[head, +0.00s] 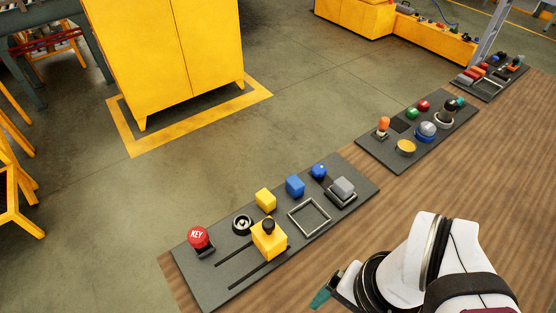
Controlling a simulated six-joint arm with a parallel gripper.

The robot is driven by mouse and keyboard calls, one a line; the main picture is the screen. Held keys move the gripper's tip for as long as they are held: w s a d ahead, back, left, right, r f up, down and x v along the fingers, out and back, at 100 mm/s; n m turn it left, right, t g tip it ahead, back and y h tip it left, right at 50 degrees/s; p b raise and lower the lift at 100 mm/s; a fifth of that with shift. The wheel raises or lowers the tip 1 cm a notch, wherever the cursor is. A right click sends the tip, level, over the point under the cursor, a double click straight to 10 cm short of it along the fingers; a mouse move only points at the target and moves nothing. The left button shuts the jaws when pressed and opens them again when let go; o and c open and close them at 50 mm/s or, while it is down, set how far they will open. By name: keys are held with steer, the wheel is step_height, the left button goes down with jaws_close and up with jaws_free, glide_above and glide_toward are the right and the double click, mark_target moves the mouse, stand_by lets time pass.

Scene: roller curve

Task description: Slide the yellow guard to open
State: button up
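The yellow guard (269,243) is a yellow block with a black knob on top. It sits at the right end of two dark parallel slots in the near dark grey panel (207,289). The slots run from it toward the lower left and are bare there. What lies under the guard is hidden. My gripper (322,299) is at the bottom of the head view, right of and nearer than the guard, and apart from it. Only a teal fingertip and part of its body show, so I cannot tell whether it is open or shut.
On the near panel are a red KEY button (199,237), a black round socket (242,223), a yellow cube (265,198), a blue cube (295,186), a square frame (309,216) and a grey block (343,187). Another panel (380,154) lies beyond. The wooden tabletop (400,200) between is clear.

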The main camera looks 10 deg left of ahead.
stand_by(0.3)
steer(key=shift+w+r, duration=0.1)
steer(key=shift+c, duration=0.8)
steer(key=w+a+r+n, duration=0.1)
steer(key=w+n, duration=0.1)
steer(key=w+a+r+n, duration=0.1)
steer(key=w+n, duration=0.2)
steer(key=w+r+n, duration=0.1)
steer(key=w+n, duration=0.1)
steer(key=n, duration=0.1)
steer(key=shift+w+a+r+h, duration=0.2)
steer(key=shift+w+a+h, duration=0.1)
steer(key=shift+a, duration=0.1)
steer(key=shift+c, duration=0.4)
steer(key=r+n+h, duration=0.1)
steer(key=n, duration=1.4)
glide_above(268, 223)
steer(key=shift+n, duration=0.3)
step_height(268, 223, down, 15)
steer(key=shift+r, duration=0.1)
steer(key=shift+f, duration=0.45)
steer(key=shift+w, duration=0.1)
jaws_close()
